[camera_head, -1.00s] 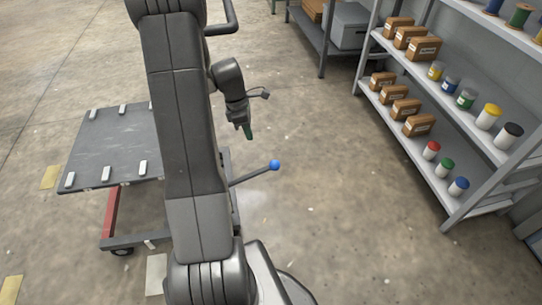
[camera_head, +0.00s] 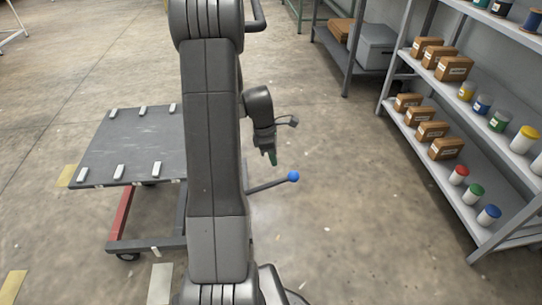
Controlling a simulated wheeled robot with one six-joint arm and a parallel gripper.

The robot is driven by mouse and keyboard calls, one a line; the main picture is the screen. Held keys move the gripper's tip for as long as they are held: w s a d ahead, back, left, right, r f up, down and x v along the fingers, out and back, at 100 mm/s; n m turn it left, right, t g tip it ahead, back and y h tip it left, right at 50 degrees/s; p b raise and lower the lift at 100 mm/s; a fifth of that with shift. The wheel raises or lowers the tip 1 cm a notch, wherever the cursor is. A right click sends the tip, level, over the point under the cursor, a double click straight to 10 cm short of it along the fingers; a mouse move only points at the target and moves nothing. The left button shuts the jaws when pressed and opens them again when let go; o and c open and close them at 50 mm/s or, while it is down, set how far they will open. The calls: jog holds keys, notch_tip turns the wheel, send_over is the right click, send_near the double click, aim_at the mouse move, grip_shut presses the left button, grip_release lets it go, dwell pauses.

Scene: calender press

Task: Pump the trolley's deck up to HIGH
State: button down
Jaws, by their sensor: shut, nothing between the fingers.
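The trolley's grey deck (camera_head: 128,150) stands at the left with several pale blocks along its edges. A red leg (camera_head: 120,214) and a dark base frame on casters show beneath it. A pump lever (camera_head: 268,186) with a blue ball knob (camera_head: 293,176) sticks out to the right of the trolley. My gripper (camera_head: 271,158) is shut and empty, pointing down, above and to the left of the knob in the picture, apart from it. My arm hides the trolley's right part and the lever's root.
A grey shelf rack (camera_head: 455,150) with brown boxes, jars and spools stands at the right. A lower bench with a grey bin (camera_head: 372,45) is at the back. The floor between lever and rack is clear.

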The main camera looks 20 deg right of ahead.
jog(key=d+f+b, duration=0.1)
jog(key=f, duration=0.1)
jog(key=s+d+f+b, duration=0.1)
jog(key=shift+s+d+f+b, duration=0.15)
jog(key=shift+d+f+b, duration=0.05)
jog(key=shift+f+b, duration=0.2)
jog(key=shift+s+d+f, duration=0.15)
jog(key=shift+s+d, duration=0.05)
jog(key=shift+d, duration=0.25)
